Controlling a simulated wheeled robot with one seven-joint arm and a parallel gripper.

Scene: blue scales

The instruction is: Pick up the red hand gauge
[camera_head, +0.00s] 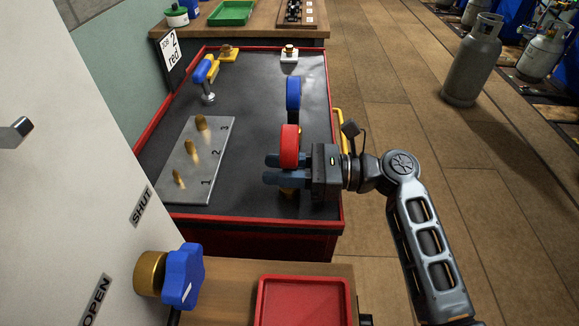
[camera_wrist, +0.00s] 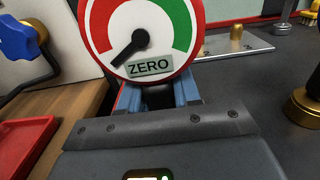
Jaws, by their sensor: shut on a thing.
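The red hand gauge (camera_head: 289,147) stands upright over the dark bench top, seen edge-on in the head view. In the wrist view the gauge (camera_wrist: 152,38) shows its white dial with red and green bands, a black needle and a "ZERO" label. My gripper (camera_head: 272,170) is shut on the gauge, its blue-grey fingers on either side below the dial. The fingers also show in the wrist view (camera_wrist: 160,92). A brass part (camera_head: 288,191) shows just below the fingers; whether the gauge touches it is hidden.
A blue gauge (camera_head: 293,95) stands behind. A metal plate (camera_head: 190,165) with brass pegs numbered 1 to 3 lies left. A blue-handled tool (camera_head: 205,72) stands at the back left. A blue knob (camera_head: 183,277) and a red tray (camera_head: 303,300) are in front. Bare bench top lies between plate and gauges.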

